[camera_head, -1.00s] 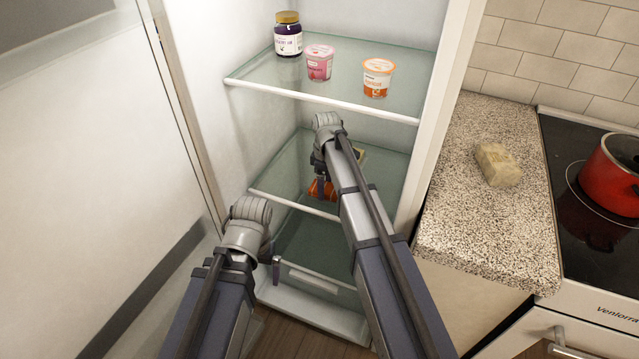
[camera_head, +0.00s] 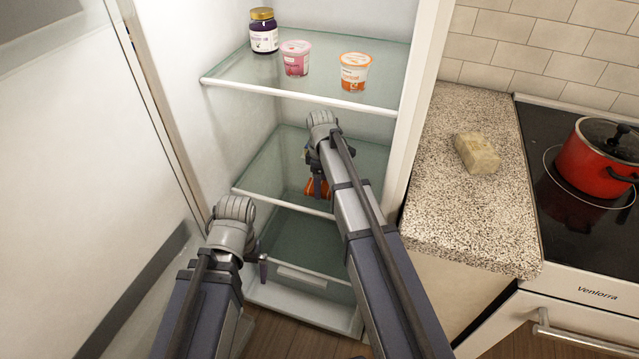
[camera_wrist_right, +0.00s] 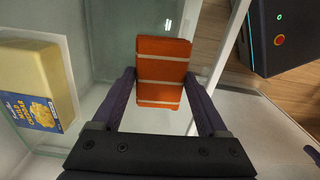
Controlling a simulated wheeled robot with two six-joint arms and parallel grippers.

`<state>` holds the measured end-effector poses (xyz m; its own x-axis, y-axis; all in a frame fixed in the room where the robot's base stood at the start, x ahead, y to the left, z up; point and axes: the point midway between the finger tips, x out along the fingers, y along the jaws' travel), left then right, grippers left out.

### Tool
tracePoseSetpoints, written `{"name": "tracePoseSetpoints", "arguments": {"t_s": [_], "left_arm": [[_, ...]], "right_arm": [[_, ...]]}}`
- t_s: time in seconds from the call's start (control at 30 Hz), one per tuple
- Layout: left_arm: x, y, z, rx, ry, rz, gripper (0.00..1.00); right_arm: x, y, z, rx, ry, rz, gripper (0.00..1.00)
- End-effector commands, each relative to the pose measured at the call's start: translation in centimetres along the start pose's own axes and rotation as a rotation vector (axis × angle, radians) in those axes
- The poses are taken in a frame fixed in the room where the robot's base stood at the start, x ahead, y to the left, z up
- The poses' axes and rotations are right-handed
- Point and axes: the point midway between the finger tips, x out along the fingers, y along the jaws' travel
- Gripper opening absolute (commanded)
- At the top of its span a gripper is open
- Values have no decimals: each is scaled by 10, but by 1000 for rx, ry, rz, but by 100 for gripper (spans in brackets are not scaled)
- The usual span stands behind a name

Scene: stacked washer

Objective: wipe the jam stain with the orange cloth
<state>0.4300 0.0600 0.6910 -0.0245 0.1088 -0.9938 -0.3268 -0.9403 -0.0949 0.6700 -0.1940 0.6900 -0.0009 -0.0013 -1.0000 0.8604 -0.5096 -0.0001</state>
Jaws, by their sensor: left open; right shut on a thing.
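My right gripper (camera_head: 318,172) reaches into the open fridge, over the middle glass shelf (camera_head: 285,165). It is shut on the orange cloth (camera_head: 317,189), which shows below the wrist. In the right wrist view the cloth (camera_wrist_right: 160,72) is a small orange rectangle with pale stripes, between the two fingers. Whether it touches the shelf I cannot tell. My left gripper (camera_head: 262,268) is low in front of the fridge, open and empty, partly hidden by its own wrist. I see no jam stain in either view; the arm and cloth cover part of the shelf.
A yellow cheese pack (camera_wrist_right: 35,85) lies left of the cloth in the wrist view. The upper shelf (camera_head: 300,95) holds a dark jar (camera_head: 264,38), a pink cup (camera_head: 296,60) and an orange cup (camera_head: 355,74). The fridge's side wall (camera_head: 418,100) stands close right of my right arm.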

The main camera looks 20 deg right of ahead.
Motion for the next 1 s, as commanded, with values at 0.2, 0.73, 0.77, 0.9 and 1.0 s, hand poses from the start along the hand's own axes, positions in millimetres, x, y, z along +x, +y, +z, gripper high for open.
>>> {"name": "tracePoseSetpoints", "arguments": {"t_s": [0.2,0.73,0.77,0.9,1.0], "left_arm": [[-14,-1,1,0,0,0,100],[-61,-6,4,0,0,0,100],[-62,-6,4,0,0,0,100],[-60,-6,4,0,0,0,100],[-60,-6,4,0,0,0,100]], "right_arm": [[-14,0,-1,0,1,0,32],[-62,0,-1,0,2,0,32],[-62,0,-1,0,2,0,32],[-60,0,-1,0,2,0,32],[-60,0,-1,0,2,0,32]]}}
